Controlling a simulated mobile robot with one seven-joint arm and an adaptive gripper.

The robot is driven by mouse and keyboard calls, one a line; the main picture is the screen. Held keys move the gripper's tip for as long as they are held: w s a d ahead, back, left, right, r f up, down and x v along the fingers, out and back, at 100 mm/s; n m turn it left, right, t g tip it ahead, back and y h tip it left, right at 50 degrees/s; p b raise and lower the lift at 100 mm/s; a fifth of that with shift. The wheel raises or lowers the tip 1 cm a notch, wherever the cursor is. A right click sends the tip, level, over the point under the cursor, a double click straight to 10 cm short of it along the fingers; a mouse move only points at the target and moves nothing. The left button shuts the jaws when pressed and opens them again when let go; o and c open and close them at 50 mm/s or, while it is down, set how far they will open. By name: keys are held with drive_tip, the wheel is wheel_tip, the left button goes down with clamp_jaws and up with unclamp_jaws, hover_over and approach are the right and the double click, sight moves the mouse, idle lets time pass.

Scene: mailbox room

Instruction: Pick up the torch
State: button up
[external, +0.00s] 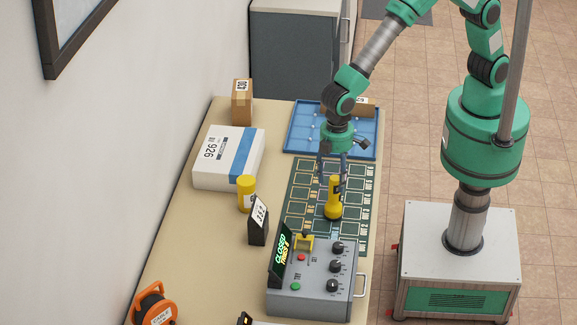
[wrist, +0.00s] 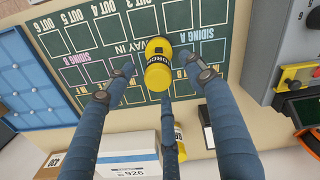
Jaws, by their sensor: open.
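The yellow and black torch (external: 334,205) stands upright on the green marked mat (external: 300,190). It also shows in the wrist view (wrist: 158,72), near the top centre between my fingers. My gripper (external: 331,180) points down over the torch with its blue fingers spread. In the wrist view, my gripper (wrist: 158,78) has one finger on the left, one on the right and one below the torch. The fingers look open around the torch's upper part, and I cannot tell whether any finger touches it. The torch's base is partly hidden in the wrist view.
A grey control box (external: 312,290) with knobs stands in front of the mat. A small dark sign (external: 258,222) and a yellow cylinder (external: 246,194) stand to the left. A white box (external: 222,170), a blue tray (external: 300,135) and a brown carton (external: 241,105) lie farther back. An orange reel (external: 155,306) is front left.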

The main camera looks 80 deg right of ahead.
sight(334, 195)
drive_tip(key=shift+f, duration=1.45)
drive_tip(key=shift+d+f+b, duration=0.15)
drive_tip(key=shift+f+b, duration=0.3)
drive_tip(key=shift+f, duration=2.1)
drive_tip(key=shift+c, duration=0.2)
clamp_jaws()
